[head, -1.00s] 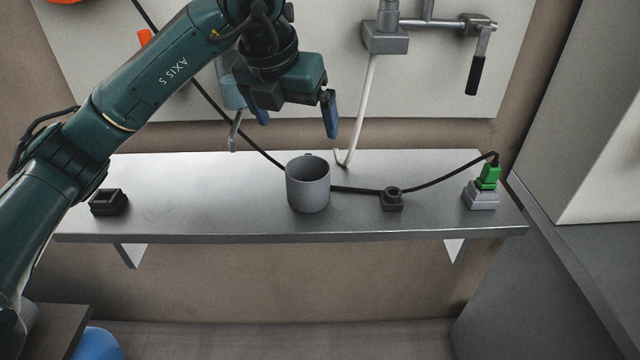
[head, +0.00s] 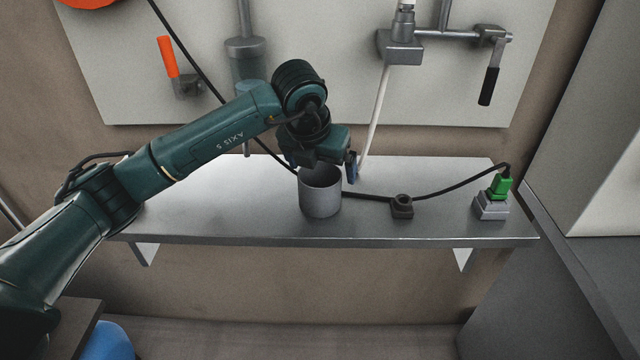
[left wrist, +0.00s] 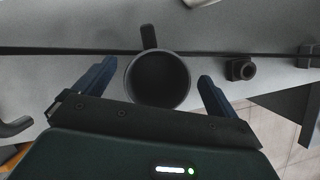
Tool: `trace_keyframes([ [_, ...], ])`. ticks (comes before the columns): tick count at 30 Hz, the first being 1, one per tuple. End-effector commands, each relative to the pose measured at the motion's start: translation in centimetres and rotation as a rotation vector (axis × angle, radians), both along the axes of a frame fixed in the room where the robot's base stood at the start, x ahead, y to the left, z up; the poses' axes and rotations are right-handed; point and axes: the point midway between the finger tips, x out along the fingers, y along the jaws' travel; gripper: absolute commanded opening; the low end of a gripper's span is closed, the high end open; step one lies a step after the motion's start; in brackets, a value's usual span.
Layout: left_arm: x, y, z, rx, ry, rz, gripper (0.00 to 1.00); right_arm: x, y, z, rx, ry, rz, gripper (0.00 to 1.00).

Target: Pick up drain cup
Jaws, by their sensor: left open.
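The drain cup (head: 320,196) is a grey cylinder standing upright on the metal shelf (head: 200,215). In the left wrist view I look down into the cup (left wrist: 158,80), with its handle pointing to the far side. My left gripper (head: 325,170) is open just above and behind the cup's rim, hiding part of it. In the left wrist view its two blue fingers (left wrist: 152,88) lie to either side of the cup, with a gap on each side. I cannot tell how far down they reach. My right gripper is not in view.
A black cable runs behind the cup to a green plug (head: 501,186) on a grey block at the shelf's right. A small dark holder (head: 402,206) stands right of the cup. A white tube (head: 376,120) hangs behind, below a wall-mounted valve (head: 400,48).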

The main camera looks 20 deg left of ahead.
Motion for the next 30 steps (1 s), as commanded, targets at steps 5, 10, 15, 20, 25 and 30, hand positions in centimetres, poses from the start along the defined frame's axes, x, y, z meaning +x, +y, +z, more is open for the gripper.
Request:
trace_keyframes([
  [5, 0.26, -0.03, -0.58, 0.000, -0.002, -0.001, 0.96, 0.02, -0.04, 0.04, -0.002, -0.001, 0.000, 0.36],
  [10, 0.23, -0.04, -0.57, 0.000, -0.001, -0.001, 0.93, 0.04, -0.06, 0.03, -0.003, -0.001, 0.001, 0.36],
  [15, 0.22, -0.04, -0.55, 0.000, -0.001, -0.001, 0.79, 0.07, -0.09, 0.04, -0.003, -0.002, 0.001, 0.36],
  [20, 0.22, -0.03, -0.54, 0.000, -0.001, -0.001, 0.66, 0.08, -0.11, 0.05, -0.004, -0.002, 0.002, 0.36],
  [25, 0.22, -0.04, -0.52, 0.000, -0.001, -0.001, 0.52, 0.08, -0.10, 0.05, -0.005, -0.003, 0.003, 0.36],
  [30, 0.22, -0.04, -0.52, 0.000, -0.001, -0.001, 0.38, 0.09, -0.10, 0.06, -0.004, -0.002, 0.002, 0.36],
])
